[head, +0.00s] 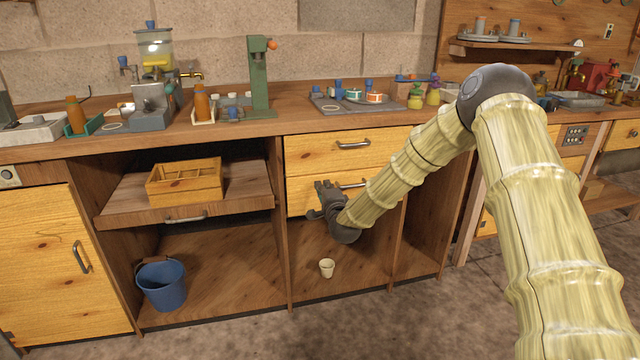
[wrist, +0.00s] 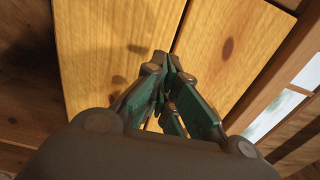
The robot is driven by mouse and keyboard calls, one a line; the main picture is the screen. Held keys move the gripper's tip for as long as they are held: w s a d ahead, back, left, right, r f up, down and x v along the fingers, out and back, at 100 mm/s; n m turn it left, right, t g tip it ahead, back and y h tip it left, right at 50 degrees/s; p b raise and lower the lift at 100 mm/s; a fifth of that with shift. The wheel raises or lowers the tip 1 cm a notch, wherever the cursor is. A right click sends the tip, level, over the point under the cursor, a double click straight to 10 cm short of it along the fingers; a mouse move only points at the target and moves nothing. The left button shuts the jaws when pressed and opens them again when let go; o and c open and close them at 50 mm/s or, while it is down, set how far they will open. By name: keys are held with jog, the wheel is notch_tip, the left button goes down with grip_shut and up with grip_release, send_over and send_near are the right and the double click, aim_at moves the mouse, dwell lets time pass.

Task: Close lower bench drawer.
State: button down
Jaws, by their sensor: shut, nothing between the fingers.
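The lower bench drawer (head: 302,197) is a pale wooden front under the upper drawer (head: 325,154), in the middle of the bench. My gripper (head: 323,190) is in front of the lower drawer's face and hides part of it and its bar handle (head: 350,185). In the wrist view, my gripper's fingers (wrist: 166,64) are together and empty, near the dark gap between two wooden fronts. The left one there appears to be the lower drawer (wrist: 90,60), with a gripper shadow on it. Whether the fingertips touch it, and how far it stands out, I cannot tell.
Left of the drawers, a pull-out shelf (head: 125,205) holds a wooden divided box (head: 185,185). A blue bucket (head: 162,285) and a small pale cup (head: 327,268) stand on the bottom boards. The benchtop (head: 300,125) is crowded. The floor in front is clear.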

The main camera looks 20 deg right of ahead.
jog(key=s+p, duration=0.2)
jog(key=s, duration=0.8)
jog(key=s+a+f+n+g+y, duration=0.1)
jog(key=s+a+f+n+g, duration=0.35)
jog(key=s+f, duration=0.7)
jog(key=s+a+f+n+g+y, duration=0.2)
jog(key=s+a+f+n+g, duration=0.45)
jog(key=f, duration=0.75)
jog(key=s+f+n+g, duration=0.2)
jog(key=s+f, duration=0.2)
jog(key=s, duration=0.9)
jog(key=s+f+n+g+h, duration=0.1)
jog(key=s+f+n+g, duration=0.2)
jog(key=s, duration=0.9)
jog(key=s+f+n+g, duration=0.2)
jog(key=s+f, duration=0.2)
jog(key=s, duration=0.9)
notch_tip(320, 180, up, 26)
jog(key=d+p, duration=0.1)
jog(key=p, duration=2.4)
jog(key=shift+s, duration=0.15)
jog(key=shift+f, duration=0.1)
